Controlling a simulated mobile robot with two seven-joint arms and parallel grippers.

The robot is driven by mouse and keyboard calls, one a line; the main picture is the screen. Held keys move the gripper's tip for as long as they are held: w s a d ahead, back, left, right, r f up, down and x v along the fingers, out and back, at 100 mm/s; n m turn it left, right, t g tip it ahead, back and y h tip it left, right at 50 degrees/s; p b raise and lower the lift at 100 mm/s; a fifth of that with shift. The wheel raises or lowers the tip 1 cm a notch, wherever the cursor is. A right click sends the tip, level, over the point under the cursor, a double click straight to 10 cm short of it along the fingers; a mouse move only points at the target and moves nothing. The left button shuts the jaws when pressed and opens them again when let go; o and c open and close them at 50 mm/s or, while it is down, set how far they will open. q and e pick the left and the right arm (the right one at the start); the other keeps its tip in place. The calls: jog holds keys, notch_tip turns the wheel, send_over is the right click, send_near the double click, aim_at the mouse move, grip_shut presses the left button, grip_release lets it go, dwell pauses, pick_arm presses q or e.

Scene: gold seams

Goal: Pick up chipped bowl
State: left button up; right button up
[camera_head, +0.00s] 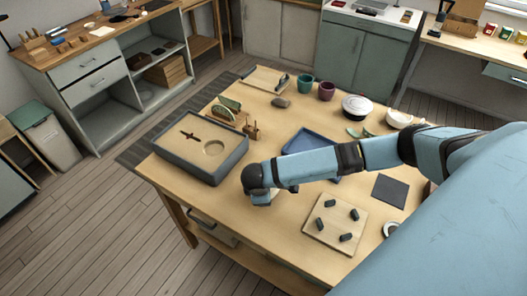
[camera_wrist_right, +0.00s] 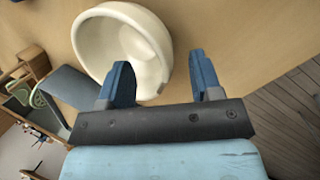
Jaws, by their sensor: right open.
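A cream bowl (camera_wrist_right: 112,38) stands on the wooden table in the right wrist view, with its open inside showing. My right gripper (camera_wrist_right: 160,64) is open and empty, with two blue fingers. In this view the left finger overlaps the bowl's inside and the right finger is outside its rim, so the near right rim lies between them. I cannot tell whether they touch. In the head view my right arm reaches in from the right and largely hides the bowl and gripper. My left gripper is not in view.
A grey tray (camera_head: 187,168) with a round recess lies left of my right gripper. A blue tray (camera_head: 305,139) is partly behind my arm. A board with dark pegs (camera_head: 331,220) lies to the right. Cups (camera_head: 326,91) and another pale bowl (camera_head: 399,118) stand farther back.

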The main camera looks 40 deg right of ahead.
jog(key=x, duration=0.3)
jog(key=shift+d+f, duration=0.1)
jog(key=shift+f, duration=0.05)
jog(key=shift+c, duration=0.3)
jog(key=c, duration=0.9)
jog(key=shift+o, duration=0.2)
